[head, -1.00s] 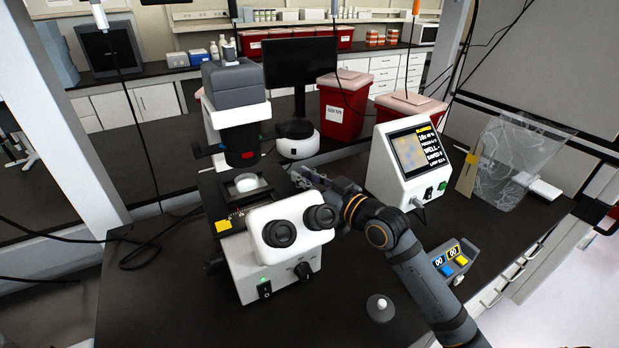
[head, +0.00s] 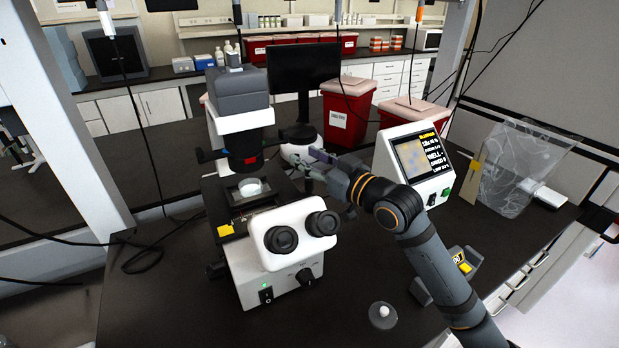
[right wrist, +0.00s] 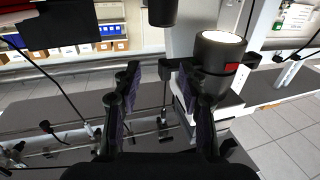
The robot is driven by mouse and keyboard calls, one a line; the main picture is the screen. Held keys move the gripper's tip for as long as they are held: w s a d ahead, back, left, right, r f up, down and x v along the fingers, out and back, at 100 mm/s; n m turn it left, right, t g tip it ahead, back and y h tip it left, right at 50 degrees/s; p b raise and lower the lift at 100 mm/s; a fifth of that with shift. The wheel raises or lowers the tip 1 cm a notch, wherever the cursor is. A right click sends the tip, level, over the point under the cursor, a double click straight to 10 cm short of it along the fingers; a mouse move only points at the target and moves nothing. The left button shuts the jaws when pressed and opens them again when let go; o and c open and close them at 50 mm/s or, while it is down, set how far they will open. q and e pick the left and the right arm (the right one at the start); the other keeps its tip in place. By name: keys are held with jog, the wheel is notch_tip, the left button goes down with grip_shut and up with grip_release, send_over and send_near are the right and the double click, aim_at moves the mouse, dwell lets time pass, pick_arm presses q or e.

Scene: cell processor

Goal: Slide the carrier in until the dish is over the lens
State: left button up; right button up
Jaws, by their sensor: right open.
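A white round dish (head: 250,187) sits in the dark carrier (head: 238,194) on the microscope stage (head: 214,196) in the head view. The dish is below and slightly right of the black cylinder (head: 243,152) hanging over the stage. The lens under the stage is hidden. My right gripper (head: 316,164) is to the right of the stage, apart from the carrier and empty. In the right wrist view its two fingers (right wrist: 160,95) are spread, with nothing seen between them. My left gripper is not in view.
The white eyepiece head (head: 292,238) stands in front of the stage. A small white knob-topped object (head: 382,315) lies at the front. A red bin (head: 347,112) stands behind. Bench left of the microscope is mostly clear.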

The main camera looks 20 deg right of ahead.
notch_tip(320, 180, up, 4)
jog(key=shift+f, duration=0.2)
